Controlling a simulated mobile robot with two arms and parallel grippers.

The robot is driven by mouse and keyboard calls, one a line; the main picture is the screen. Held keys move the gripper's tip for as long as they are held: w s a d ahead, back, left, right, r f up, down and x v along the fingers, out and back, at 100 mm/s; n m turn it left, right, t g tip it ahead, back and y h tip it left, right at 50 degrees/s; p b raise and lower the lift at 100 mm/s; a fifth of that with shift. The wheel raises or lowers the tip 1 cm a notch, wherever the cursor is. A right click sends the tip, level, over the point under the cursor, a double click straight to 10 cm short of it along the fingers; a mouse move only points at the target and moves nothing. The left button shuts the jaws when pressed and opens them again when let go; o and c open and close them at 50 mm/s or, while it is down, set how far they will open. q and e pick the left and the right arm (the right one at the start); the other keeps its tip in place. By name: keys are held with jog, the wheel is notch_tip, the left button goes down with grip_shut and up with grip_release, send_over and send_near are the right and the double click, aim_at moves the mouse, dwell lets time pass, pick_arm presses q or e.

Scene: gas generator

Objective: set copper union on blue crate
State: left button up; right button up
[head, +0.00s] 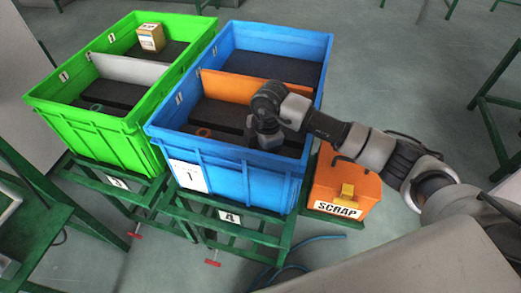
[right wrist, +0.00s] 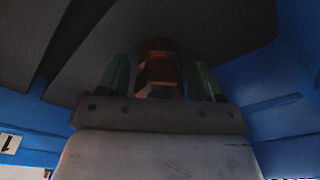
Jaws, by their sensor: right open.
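The blue crate (head: 240,175) stands in the middle of the head view, split by an orange divider (head: 235,86). My right gripper (head: 263,142) reaches down into its near compartment, close to the right wall. In the right wrist view my right gripper's two greenish fingers stand apart, open. A brown copper-coloured piece, apparently the copper union (right wrist: 158,66), is between the fingers, over the dark crate floor. I cannot tell whether it touches them. In the head view my gripper and arm hide it. My left gripper is in no view.
A green crate (head: 140,137) stands to the left, holding a cardboard box (head: 151,37) in its far compartment. An orange scrap bin (head: 341,190) stands right of the blue crate. Green metal frames support the crates.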

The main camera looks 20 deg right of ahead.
notch_tip(320, 180, up, 12)
jog(key=d+b, duration=0.1)
jog(key=shift+w+d, duration=0.2)
jog(key=shift+d, duration=0.15)
jog(key=shift+f, duration=0.15)
